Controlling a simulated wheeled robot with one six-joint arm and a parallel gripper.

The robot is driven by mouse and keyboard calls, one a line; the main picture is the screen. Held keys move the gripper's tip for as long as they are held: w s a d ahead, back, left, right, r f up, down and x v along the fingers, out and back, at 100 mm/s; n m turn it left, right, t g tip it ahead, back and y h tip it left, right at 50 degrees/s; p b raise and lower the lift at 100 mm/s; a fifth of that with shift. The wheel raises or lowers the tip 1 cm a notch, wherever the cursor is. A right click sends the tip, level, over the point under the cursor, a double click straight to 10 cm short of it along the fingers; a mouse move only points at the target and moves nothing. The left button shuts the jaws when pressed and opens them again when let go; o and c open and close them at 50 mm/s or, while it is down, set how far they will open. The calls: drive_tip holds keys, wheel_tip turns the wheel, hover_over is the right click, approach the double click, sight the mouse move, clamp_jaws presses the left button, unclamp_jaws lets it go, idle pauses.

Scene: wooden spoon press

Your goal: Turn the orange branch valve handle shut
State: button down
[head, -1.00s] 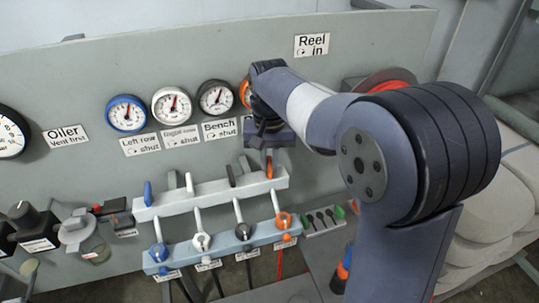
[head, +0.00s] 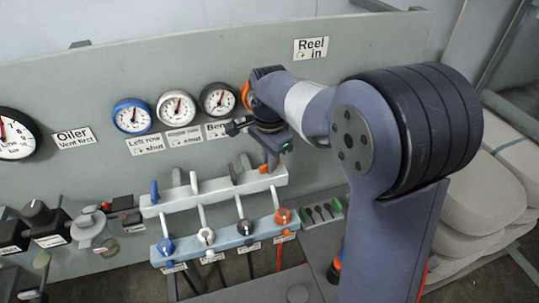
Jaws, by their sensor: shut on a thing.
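The orange branch valve handle (head: 264,168) is at the right end of the upper pale manifold bar (head: 215,190). Only a small part of it shows beneath my gripper. My gripper (head: 271,157) reaches down over that end of the bar and is shut on the orange handle. The fingertips are small and partly hidden, so the exact grip and the handle's angle are hard to see. Blue (head: 154,191), pale grey (head: 194,183) and dark grey (head: 234,173) handles stand up along the same bar to the left.
A row of gauges (head: 176,107) is on the panel behind. A lower blue bar (head: 222,241) carries several coloured couplings, including an orange one (head: 282,216), with hoses below. Black and grey fittings stand at the lower left. Pale sacks (head: 492,190) are stacked at the right.

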drive_tip(key=shift+m+p, duration=0.35)
drive_tip(key=shift+m, duration=1.55)
drive_tip(key=c, duration=1.5)
unclamp_jaws()
drive_tip(key=shift+o, duration=0.2)
wheel_tip(320, 180, up, 11)
drive_tip(key=shift+b, duration=0.3)
drive_tip(key=shift+f, duration=0.1)
wheel_tip(320, 180, down, 11)
drive_tip(key=shift+r+p, duration=0.1)
drive_tip(key=shift+p, duration=0.2)
